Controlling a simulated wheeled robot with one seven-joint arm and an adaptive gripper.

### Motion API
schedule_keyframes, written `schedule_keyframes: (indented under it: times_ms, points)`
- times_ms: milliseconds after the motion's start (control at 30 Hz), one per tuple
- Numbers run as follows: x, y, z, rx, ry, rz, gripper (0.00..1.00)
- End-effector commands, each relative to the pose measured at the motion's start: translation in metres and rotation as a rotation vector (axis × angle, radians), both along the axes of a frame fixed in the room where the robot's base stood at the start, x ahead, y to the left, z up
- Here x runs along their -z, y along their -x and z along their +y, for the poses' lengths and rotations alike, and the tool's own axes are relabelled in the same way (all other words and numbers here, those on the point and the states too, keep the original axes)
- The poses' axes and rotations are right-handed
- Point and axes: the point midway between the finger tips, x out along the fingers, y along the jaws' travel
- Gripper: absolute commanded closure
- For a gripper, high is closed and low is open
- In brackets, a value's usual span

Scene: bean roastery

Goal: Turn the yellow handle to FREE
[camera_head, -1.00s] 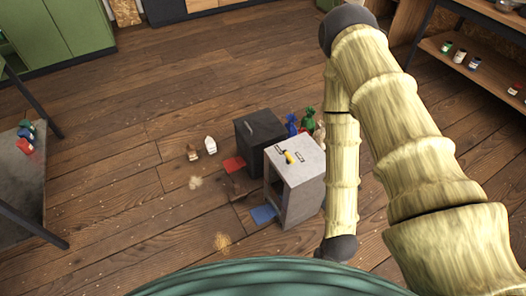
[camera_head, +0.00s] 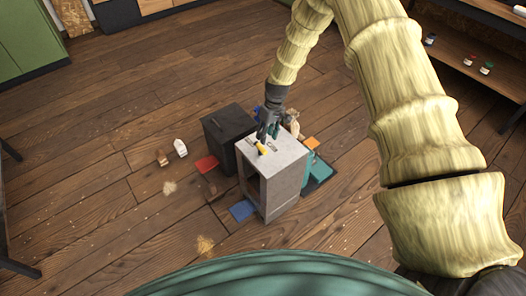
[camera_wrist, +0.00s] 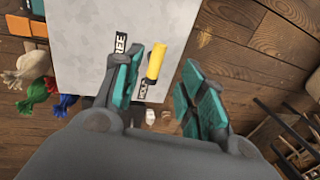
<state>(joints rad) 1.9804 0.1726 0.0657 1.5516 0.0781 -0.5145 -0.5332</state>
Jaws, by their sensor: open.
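The yellow handle (camera_wrist: 156,62) sits on top of a light grey box (camera_head: 284,168). In the wrist view the box top (camera_wrist: 82,40) carries a FREE label (camera_wrist: 121,44) to the left of the handle and another label (camera_wrist: 143,88), partly hidden, by the handle's lower end. My gripper (camera_wrist: 172,85) is open, with its teal fingers on either side of the handle in this view. The left finger is close to the handle; the right finger is well apart from it. In the head view my gripper (camera_head: 268,135) is just above the handle (camera_head: 261,149). I cannot tell whether they touch.
A black box (camera_head: 228,133) stands beside the grey box. Small sacks (camera_wrist: 35,92) stand behind the boxes. The wooden floor in front and to the left is mostly clear.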

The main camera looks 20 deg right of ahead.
Motion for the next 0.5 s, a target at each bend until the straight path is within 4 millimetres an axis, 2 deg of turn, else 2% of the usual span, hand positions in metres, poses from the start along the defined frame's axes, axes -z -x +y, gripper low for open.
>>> schedule_keyframes:
  times_ms: [33,167,500]
  points:
    - [-0.004,-0.007,-0.001,-0.005,-0.004,-0.003,0.59]
    - [-0.005,-0.010,-0.002,-0.013,-0.009,0.001,0.59]
    - [0.036,-0.006,0.006,-0.011,-0.009,0.003,0.59]
